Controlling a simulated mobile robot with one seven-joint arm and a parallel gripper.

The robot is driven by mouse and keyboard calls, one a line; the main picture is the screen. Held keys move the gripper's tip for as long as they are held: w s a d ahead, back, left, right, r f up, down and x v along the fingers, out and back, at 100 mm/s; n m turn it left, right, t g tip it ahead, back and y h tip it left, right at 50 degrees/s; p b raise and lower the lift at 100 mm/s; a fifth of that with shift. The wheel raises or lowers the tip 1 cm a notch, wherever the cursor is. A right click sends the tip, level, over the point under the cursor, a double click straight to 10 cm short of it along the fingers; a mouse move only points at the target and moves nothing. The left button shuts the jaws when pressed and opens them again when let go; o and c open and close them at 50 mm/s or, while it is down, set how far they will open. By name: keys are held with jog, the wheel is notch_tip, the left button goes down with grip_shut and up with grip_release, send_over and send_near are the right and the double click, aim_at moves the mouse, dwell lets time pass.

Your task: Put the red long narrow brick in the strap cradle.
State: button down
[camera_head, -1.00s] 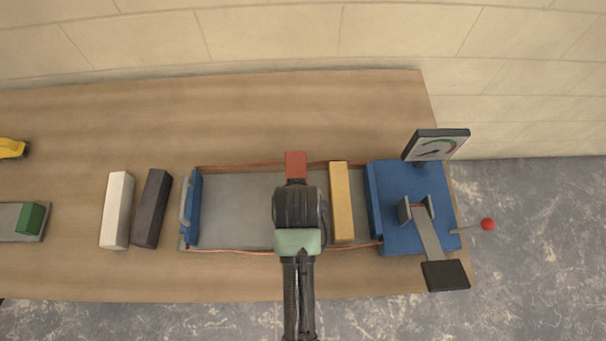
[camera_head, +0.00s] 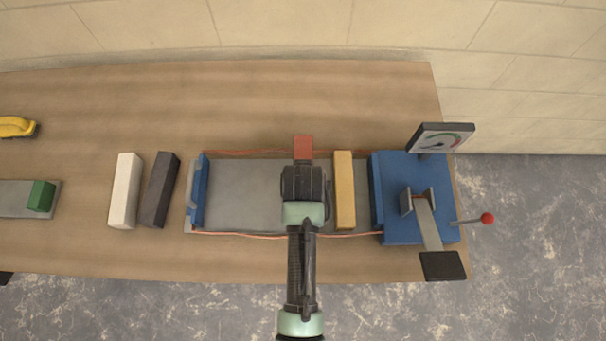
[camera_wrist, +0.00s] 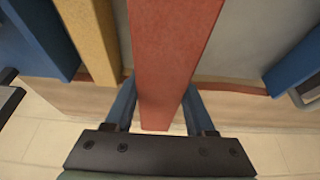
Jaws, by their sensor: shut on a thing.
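The red long narrow brick (camera_head: 303,147) shows beyond my gripper (camera_head: 303,176) in the head view; my wrist hides the rest of it. In the wrist view the red brick (camera_wrist: 168,60) runs lengthwise between the two fingers of my gripper (camera_wrist: 158,105), which is shut on it. The strap cradle (camera_head: 245,192) is a grey bed with an orange strap along both sides, between a blue end block on the left and a blue unit on the right. The brick is over the bed, beside the yellow brick (camera_head: 344,190). I cannot tell whether it touches the bed.
A white brick (camera_head: 125,190) and a dark brick (camera_head: 159,190) lie left of the cradle. The blue unit (camera_head: 395,215) carries a gauge (camera_head: 440,138), a lever and a red knob (camera_head: 487,218). The left part of the cradle bed is bare.

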notch_tip(320, 180, down, 4)
jog(key=b, duration=0.3)
jog(key=shift+w+r, duration=0.1)
jog(key=shift+r, duration=0.1)
jog(key=shift+f+b, duration=0.9)
jog(key=shift+f, duration=0.8)
jog(key=shift+f+b, duration=0.3)
jog(key=shift+f, duration=0.2)
jog(key=shift+c, duration=0.8)
grip_release()
